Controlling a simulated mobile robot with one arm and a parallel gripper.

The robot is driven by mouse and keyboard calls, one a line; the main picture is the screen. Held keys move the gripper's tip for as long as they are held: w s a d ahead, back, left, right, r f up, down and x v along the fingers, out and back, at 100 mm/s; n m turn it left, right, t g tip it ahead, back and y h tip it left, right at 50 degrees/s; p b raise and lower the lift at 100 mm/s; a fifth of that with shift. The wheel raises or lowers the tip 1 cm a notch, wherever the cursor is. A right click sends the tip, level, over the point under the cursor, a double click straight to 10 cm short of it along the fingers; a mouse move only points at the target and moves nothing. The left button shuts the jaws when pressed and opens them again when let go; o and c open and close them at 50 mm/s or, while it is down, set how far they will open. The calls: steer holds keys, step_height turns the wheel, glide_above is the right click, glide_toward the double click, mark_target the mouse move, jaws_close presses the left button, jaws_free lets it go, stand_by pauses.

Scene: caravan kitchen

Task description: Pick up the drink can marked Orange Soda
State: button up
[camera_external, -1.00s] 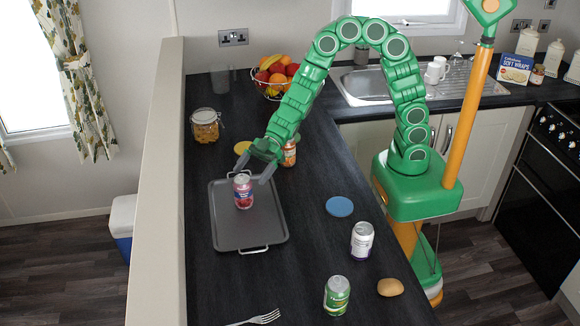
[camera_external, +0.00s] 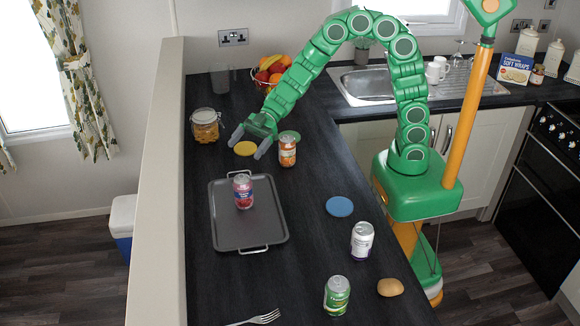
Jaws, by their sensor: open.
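My gripper (camera_external: 250,145) is open and empty, above the far part of the counter beyond the tray. Its right finger is just left of an orange container with a pale label (camera_external: 287,152) in the picture; I cannot tell how far apart they are in depth. A pink-and-red can (camera_external: 243,192) stands upright on the dark grey tray (camera_external: 232,235). A white and purple can (camera_external: 362,241) and a green can (camera_external: 337,296) stand upright nearer the camera. The markings are too small to read, so I cannot tell which one says Orange Soda.
A glass jar (camera_external: 205,126), a yellow disc (camera_external: 245,148) and a fruit bowl (camera_external: 270,76) are at the far end. A blue disc (camera_external: 340,206), a potato-like item (camera_external: 390,287) and a fork (camera_external: 262,317) lie nearer. The counter between tray and blue disc is clear.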

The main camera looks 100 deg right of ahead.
steer(key=s+d+r+n+g+y, duration=0.1)
steer(key=s+d+n+g, duration=0.15)
steer(key=d, duration=0.65)
steer(key=s+d+f+n+g+y, duration=0.1)
steer(key=s+d+f+g, duration=0.1)
steer(key=s+d, duration=0.35)
steer(key=s+d+f+n+g+y, duration=0.1)
steer(key=s+d+g, duration=0.1)
steer(key=s, duration=0.6)
glide_toward(287, 152)
steer(key=shift+x, duration=4.25)
steer(key=c, duration=1.3)
